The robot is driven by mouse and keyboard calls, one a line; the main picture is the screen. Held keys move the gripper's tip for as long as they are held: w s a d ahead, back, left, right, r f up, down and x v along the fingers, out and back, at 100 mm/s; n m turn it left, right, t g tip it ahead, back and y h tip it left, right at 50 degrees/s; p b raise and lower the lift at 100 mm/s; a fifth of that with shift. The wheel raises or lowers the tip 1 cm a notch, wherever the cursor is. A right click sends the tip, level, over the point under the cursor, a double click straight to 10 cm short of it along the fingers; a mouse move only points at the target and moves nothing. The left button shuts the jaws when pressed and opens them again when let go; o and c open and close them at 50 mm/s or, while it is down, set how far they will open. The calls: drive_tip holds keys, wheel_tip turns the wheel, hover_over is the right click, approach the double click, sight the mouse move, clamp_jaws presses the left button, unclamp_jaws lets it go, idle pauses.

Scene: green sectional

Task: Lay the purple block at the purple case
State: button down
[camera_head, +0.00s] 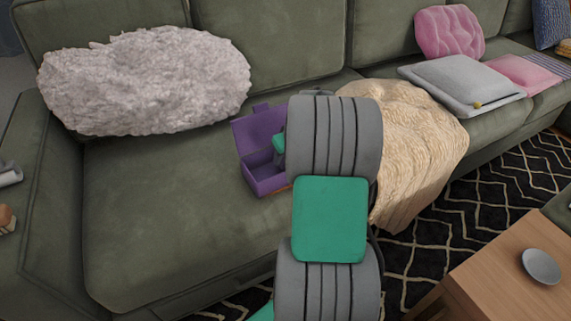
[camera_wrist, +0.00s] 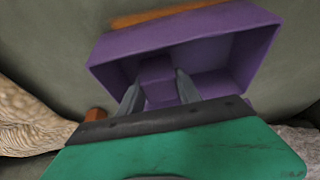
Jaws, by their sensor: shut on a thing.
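The purple case (camera_head: 264,178) sits open on the green sofa seat, with its lid raised, left of my arm. It also shows in the wrist view (camera_wrist: 245,55), its hollow inside facing the camera. The purple block (camera_wrist: 157,71) is between the two grey fingers of my gripper (camera_wrist: 160,84), which is shut on it. The block is in front of or within the case's opening; I cannot tell whether it touches the case. In the head view my arm hides the block and fingers.
A fluffy pale cushion (camera_head: 145,82) lies left of the case on the sofa (camera_head: 160,200). A cream blanket (camera_head: 420,130) drapes at the right. An orange-brown strip (camera_wrist: 165,14) shows beside the case. The seat left of the case is clear.

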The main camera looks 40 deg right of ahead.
drive_tip(key=shift+f, duration=0.9)
drive_tip(key=shift+f, duration=0.2)
drive_tip(key=c, duration=0.8)
unclamp_jaws()
drive_tip(key=shift+c, duration=0.2)
